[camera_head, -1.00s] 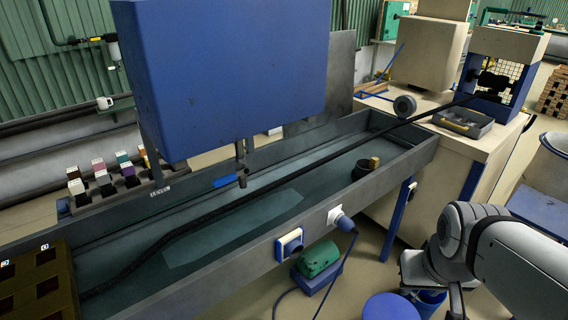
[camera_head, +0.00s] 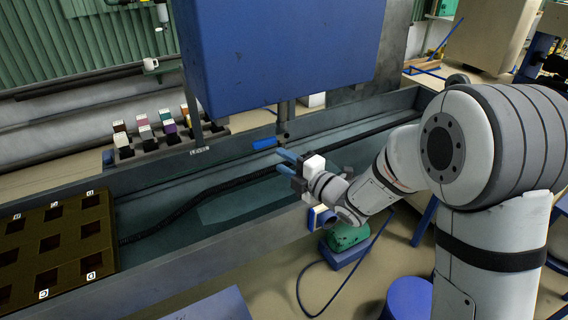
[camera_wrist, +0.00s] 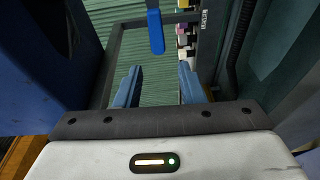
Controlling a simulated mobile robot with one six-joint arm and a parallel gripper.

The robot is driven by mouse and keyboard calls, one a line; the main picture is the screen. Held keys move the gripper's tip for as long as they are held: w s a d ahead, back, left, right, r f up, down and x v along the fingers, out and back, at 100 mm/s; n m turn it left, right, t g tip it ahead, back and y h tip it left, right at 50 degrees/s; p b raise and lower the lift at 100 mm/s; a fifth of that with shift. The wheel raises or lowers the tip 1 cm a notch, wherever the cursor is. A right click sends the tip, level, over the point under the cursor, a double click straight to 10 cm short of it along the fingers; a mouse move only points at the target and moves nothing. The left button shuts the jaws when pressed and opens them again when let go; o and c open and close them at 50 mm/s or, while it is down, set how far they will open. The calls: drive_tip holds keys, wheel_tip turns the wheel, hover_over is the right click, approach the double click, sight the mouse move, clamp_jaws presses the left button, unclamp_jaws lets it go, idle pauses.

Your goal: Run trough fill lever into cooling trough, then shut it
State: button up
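The trough fill lever (camera_head: 264,143) is a blue handle beside the grey spout pipe (camera_head: 282,112), under the big blue tank. In the wrist view the blue lever (camera_wrist: 155,32) hangs beyond my fingertips, roughly centred between them. My gripper (camera_head: 281,156) is over the cooling trough (camera_head: 225,252), just right of and below the lever in the head view. In the wrist view its two blue fingers (camera_wrist: 158,82) are apart with nothing between them. A gap shows between fingers and lever. The trough is long and dark grey, with greenish water and a black hose (camera_head: 190,212) lying in it.
The blue tank (camera_head: 285,50) hangs over the trough. A brown rack with square pockets (camera_head: 70,232) stands at the left end. Several coloured blocks (camera_head: 168,128) stand behind the trough. A green pump (camera_head: 345,236) is on the floor in front.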

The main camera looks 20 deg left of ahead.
sight(254, 147)
drive_tip(key=shift+n+y, duration=0.3)
drive_tip(key=shift+n, duration=0.1)
drive_tip(key=shift+s+a+p+x, duration=0.15)
drive_tip(key=shift+p+x, duration=0.7)
drive_tip(key=shift+x, duration=0.55)
drive_tip(key=shift+s+p+x, duration=0.2)
drive_tip(key=shift+p+x, duration=0.7)
drive_tip(key=shift+x, duration=0.5)
drive_tip(key=shift+s+a+p+x, duration=0.15)
drive_tip(key=shift+p+x, duration=0.7)
drive_tip(key=shift+x, duration=0.55)
drive_tip(key=shift+f, duration=0.1)
drive_tip(key=shift+w+a+b, duration=0.1)
drive_tip(key=shift+a+b, duration=0.2)
drive_tip(key=shift+b, duration=0.5)
